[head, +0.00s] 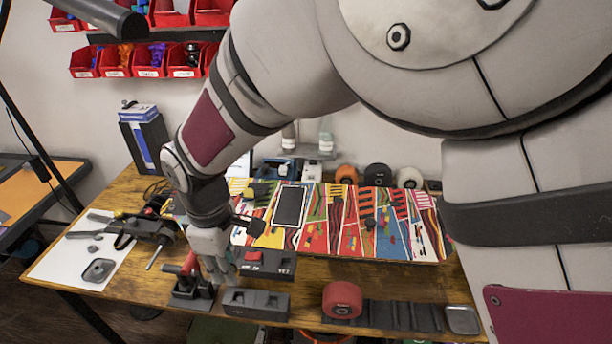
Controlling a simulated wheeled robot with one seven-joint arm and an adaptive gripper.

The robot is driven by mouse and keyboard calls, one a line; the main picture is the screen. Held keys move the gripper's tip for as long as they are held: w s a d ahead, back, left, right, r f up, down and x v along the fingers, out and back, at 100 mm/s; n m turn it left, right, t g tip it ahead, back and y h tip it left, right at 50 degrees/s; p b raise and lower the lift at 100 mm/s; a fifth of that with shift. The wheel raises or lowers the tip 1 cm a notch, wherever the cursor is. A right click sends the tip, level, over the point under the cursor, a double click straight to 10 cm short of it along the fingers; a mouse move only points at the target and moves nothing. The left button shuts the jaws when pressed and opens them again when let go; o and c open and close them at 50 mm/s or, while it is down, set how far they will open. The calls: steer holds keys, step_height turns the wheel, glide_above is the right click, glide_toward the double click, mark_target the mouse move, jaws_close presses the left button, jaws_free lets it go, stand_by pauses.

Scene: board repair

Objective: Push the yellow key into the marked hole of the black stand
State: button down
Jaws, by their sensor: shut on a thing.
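My gripper (218,274) points down over the front left of the wooden table. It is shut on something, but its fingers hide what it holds. I cannot make out a yellow key. A low black block with recesses (257,304) lies just to the right of the fingertips, near the table's front edge. Another dark block with a red piece and a white label (278,271) lies behind it. A small black stand with a red upright part (192,292) is just left of the fingers. I cannot tell which of these has the marked hole.
A red roll (342,300) and a dark segmented strip (392,315) lie front right. A colourful patterned board (345,222) fills the middle. A white sheet (70,262) with tools lies at left. Wheels and small boxes stand behind the board. Red bins hang on the wall.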

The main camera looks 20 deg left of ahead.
steer(key=shift+w+a+b, duration=0.4)
steer(key=shift+w+a, duration=0.7)
steer(key=shift+a, duration=0.15)
steer(key=shift+f+b, duration=2.4)
steer(key=shift+f, duration=2.35)
steer(key=shift+f+b, duration=0.35)
steer(key=shift+f, duration=0.3)
steer(key=shift+w+d+f+b, duration=0.15)
steer(key=shift+f+b, duration=0.15)
steer(key=shift+f, duration=0.2)
steer(key=shift+w+a+f+b, duration=0.15)
steer(key=shift+f+b, duration=0.15)
steer(key=shift+f, duration=0.15)
steer(key=shift+d, duration=0.1)
